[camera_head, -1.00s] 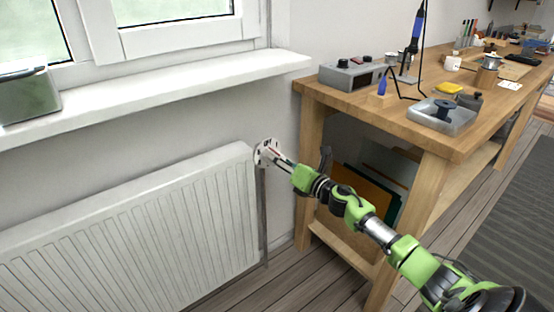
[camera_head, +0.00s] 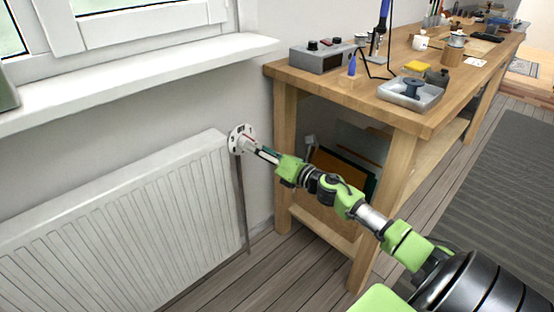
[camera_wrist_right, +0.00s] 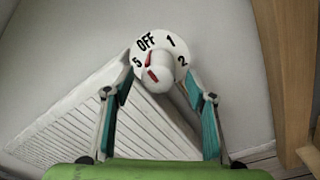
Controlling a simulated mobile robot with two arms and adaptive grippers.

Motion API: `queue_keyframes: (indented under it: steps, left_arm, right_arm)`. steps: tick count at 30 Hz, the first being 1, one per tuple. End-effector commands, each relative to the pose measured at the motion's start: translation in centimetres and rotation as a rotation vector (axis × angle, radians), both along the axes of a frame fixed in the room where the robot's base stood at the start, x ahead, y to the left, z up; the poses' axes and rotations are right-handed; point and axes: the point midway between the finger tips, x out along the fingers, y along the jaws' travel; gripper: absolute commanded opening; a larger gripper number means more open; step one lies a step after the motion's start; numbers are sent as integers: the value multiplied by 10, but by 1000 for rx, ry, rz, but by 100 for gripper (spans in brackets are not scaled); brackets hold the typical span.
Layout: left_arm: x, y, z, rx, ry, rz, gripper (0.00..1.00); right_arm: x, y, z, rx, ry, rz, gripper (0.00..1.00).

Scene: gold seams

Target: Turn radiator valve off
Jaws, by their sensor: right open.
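The radiator valve (camera_head: 238,138) is a round white dial at the upper right corner of the white radiator (camera_head: 130,215). In the right wrist view, the dial face (camera_wrist_right: 168,47) reads OFF, 1, 2 and 5, and other marks are hidden. A white knob (camera_wrist_right: 156,78) stands out at its middle, and red marks show on the knob and the dial, on the side toward OFF and 5. My right gripper (camera_wrist_right: 163,92) is open, with a teal-padded finger on each side of the knob. I cannot tell whether the fingers touch it. My left gripper is out of view.
A wooden workbench (camera_head: 405,120) stands right of the valve, its leg (camera_head: 284,165) close to my right arm. A grey control box (camera_head: 322,57) and metal tray (camera_head: 408,97) are on top. A white windowsill (camera_head: 150,75) juts out above the radiator. A dark pipe (camera_head: 241,205) runs below the valve.

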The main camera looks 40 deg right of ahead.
Motion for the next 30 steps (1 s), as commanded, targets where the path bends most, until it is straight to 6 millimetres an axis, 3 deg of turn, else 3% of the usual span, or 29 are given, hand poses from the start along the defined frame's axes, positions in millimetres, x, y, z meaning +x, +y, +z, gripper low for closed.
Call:
queue_keyframes:
  steps: [9,15,30]
  left_arm:
    - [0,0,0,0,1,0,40]
    - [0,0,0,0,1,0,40]
    - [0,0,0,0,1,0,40]
  right_arm:
    - [-49,-6,-2,2,3,1,51]
    - [-71,-9,-1,0,2,0,51]
    - [-80,-11,0,-1,0,0,51]
